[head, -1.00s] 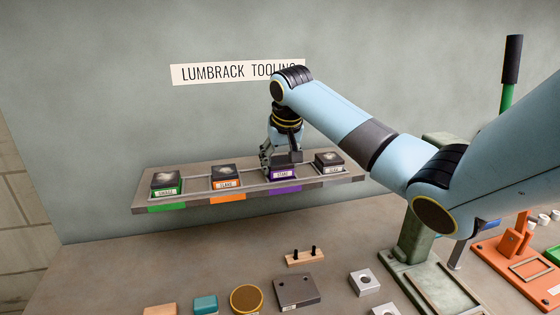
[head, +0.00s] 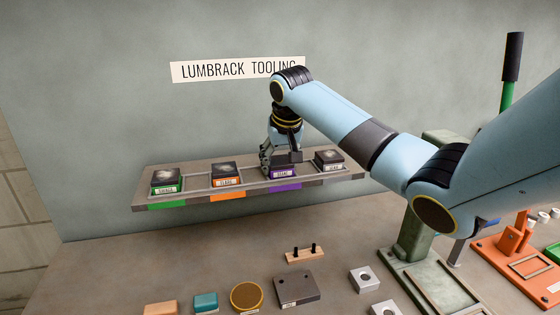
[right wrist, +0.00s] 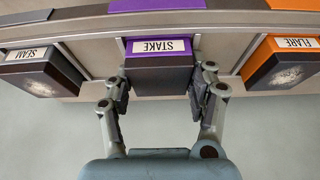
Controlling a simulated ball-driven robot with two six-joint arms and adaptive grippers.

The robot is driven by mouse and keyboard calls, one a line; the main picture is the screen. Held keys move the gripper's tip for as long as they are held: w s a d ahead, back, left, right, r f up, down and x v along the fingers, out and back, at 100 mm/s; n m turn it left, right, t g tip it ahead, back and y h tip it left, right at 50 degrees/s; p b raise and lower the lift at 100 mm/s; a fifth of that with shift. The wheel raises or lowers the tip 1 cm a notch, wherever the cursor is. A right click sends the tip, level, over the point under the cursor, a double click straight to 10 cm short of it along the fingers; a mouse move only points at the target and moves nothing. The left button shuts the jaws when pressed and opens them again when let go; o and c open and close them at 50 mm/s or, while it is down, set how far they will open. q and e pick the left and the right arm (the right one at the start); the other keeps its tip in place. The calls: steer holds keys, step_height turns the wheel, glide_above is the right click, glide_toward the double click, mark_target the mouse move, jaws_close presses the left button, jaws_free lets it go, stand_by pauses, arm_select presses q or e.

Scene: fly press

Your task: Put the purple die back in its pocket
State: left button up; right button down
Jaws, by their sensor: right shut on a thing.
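The purple die (head: 284,174), a dark block with a purple front and a STAKE label, is at the purple-marked place on the wall rack (head: 334,179). It stands between the black and orange dice. My right gripper (head: 281,163) reaches down over it and is shut on it. In the right wrist view, the fingers of my right gripper (right wrist: 160,92) stand on both sides of the purple die (right wrist: 158,75). The purple strip (head: 285,188) marks the rack edge below it. The pocket floor is hidden, so I cannot tell whether the die is fully seated. My left gripper is not in view.
The green die (head: 166,181), orange die (head: 225,175) and black SEAM die (head: 329,160) sit in the rack beside it. The green press (head: 412,238) stands at the right.

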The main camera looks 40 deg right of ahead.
steer(key=shift+r, duration=0.1)
steer(key=shift+c, duration=1.7)
jaws_free()
steer(key=v, duration=1.2)
steer(key=shift+s, duration=0.15)
